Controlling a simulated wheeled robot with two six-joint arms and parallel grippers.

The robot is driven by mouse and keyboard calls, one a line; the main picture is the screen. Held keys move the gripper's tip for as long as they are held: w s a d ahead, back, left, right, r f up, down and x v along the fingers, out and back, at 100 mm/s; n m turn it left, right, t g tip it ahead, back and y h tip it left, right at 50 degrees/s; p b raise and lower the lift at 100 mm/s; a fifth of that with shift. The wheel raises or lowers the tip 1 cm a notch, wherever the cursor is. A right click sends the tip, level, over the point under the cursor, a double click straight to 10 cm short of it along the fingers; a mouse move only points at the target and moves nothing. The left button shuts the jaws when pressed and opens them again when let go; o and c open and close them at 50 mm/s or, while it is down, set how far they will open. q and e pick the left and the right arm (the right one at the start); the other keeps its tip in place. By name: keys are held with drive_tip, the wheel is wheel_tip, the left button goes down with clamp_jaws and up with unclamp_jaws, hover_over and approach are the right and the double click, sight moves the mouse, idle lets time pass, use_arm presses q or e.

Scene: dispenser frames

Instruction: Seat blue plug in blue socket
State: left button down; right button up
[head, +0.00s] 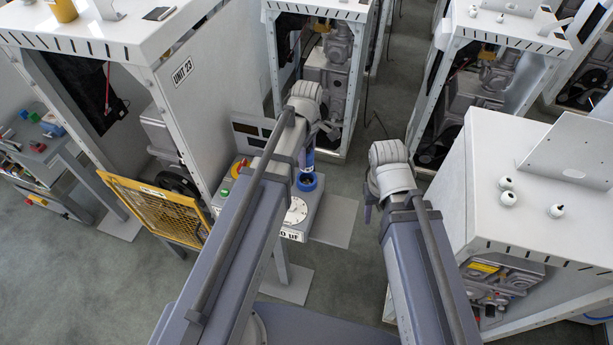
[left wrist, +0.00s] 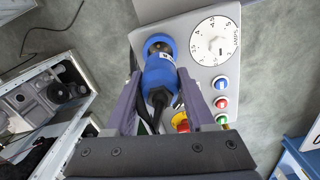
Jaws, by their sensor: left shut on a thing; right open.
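The blue plug (left wrist: 160,75) is held between the two fingers of my left gripper (left wrist: 158,100), with a black cable trailing from its back. The plug (head: 309,156) also shows upright in the head view, right above the blue socket (head: 309,184). The socket is a blue ring on the grey control box. In the left wrist view the socket (left wrist: 158,39) is partly hidden behind the plug's front end, and part of its opening still shows. I cannot tell whether plug and socket touch. My right gripper (head: 369,206) is open and empty, right of the box, its fingers mostly hidden.
The control box (head: 320,202) carries a white dial (left wrist: 215,41) and several coloured buttons beside the socket. A yellow grille (head: 155,211) and the Unit 23 cabinet (head: 197,95) stand to the left. A white cabinet (head: 485,185) stands close right of my right arm.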

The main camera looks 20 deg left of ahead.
use_arm(q)
drive_tip(key=shift+f+b, duration=3.3)
drive_tip(key=shift+f, duration=0.6)
drive_tip(key=shift+f, duration=0.25)
drive_tip(key=shift+c, duration=1.3)
unclamp_jaws()
drive_tip(key=shift+r, duration=0.1)
